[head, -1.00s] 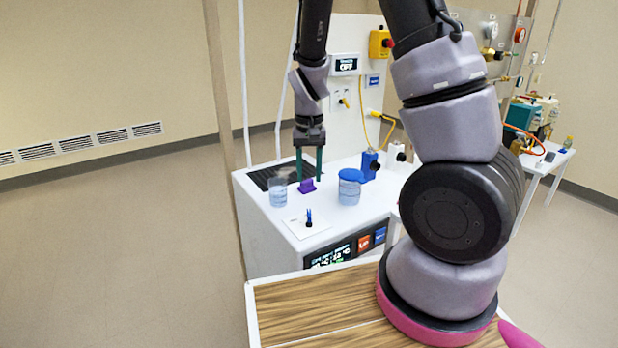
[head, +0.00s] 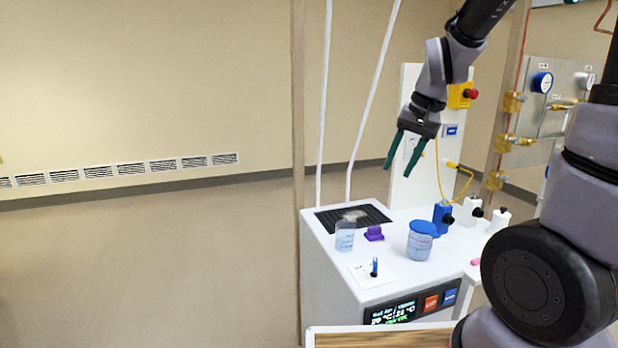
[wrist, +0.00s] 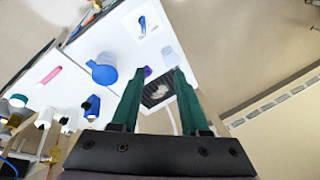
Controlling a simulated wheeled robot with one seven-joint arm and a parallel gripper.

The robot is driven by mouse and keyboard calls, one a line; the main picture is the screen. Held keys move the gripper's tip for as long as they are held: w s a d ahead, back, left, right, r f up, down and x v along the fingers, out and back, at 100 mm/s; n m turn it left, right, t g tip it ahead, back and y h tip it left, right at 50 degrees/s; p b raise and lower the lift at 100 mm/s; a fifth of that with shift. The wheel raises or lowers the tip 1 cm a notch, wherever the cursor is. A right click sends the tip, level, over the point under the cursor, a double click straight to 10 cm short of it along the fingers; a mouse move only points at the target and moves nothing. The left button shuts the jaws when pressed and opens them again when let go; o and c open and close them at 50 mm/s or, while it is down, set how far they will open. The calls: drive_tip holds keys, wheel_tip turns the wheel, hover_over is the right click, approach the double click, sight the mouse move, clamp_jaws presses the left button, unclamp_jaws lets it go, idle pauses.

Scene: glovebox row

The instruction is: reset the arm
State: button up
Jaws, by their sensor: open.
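My gripper (head: 404,152) is open and empty, raised in the air above the white bench unit (head: 330,278) in the head view. Its two green fingers point down and to the left. In the wrist view my gripper (wrist: 158,82) shows its fingers spread, with nothing between them but the bench far below. Nothing touches the fingers in either view.
A dark grille (head: 352,217) lies behind. A post (head: 298,150) rises at left.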

drive_tip(key=s+d+r+t, duration=0.3)
drive_tip(key=s+r+t, duration=0.1)
drive_tip(key=s+r, duration=0.7)
drive_tip(key=shift+s+d+r+m+h, duration=0.3)
drive_tip(key=shift+s+r+m, duration=0.1)
drive_tip(key=shift+r, duration=0.55)
